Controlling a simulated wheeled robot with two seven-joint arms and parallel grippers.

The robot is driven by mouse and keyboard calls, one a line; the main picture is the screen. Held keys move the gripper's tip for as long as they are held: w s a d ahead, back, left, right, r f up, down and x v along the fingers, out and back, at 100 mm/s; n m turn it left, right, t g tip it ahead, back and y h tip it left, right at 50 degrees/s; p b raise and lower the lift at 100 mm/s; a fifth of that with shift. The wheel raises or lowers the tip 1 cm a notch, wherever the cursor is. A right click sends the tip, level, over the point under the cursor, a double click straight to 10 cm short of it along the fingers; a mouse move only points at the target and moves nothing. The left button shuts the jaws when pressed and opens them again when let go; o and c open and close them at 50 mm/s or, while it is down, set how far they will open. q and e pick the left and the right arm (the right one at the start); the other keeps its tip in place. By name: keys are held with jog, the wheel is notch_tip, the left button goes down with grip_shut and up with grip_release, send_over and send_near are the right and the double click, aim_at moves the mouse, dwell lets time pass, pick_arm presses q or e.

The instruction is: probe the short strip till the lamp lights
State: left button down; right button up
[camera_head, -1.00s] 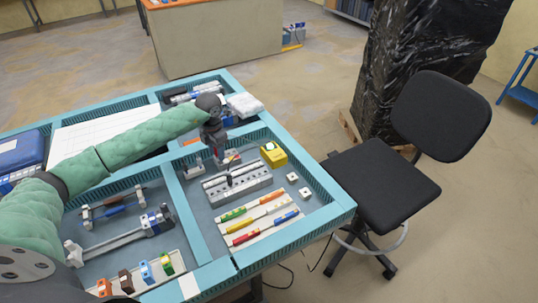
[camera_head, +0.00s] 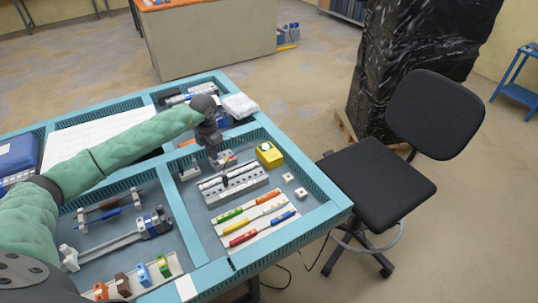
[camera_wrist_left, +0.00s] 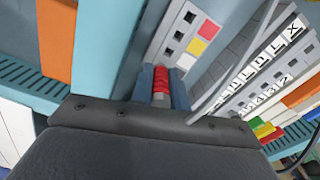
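My left gripper (camera_wrist_left: 161,85) is shut on a red cylindrical probe handle (camera_wrist_left: 161,78), held between its two blue-grey fingers. The short strip (camera_wrist_left: 183,38), grey with dark holes and red, yellow and white squares, lies just beyond the handle. The probe's tip is hidden, so I cannot tell whether it touches the strip. In the head view my left gripper (camera_head: 212,150) points down behind the long grey block (camera_head: 236,187) and partly covers the short strip (camera_head: 224,159). The yellow box (camera_head: 269,154), perhaps the lamp's box, stands to the right; no clear light shows. My right gripper is out of view.
A dark probe (camera_head: 225,179) stands at the long block, and a grey cable (camera_wrist_left: 240,62) crosses beside the gripper. Coloured pieces lie on a white tray (camera_head: 258,222) in front. Two small white blocks (camera_head: 288,178) sit at the right. Teal rails (camera_head: 315,205) divide the table.

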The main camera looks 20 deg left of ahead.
pick_arm(q)
jog(key=shift+r, duration=0.1)
jog(key=shift+r, duration=1.65)
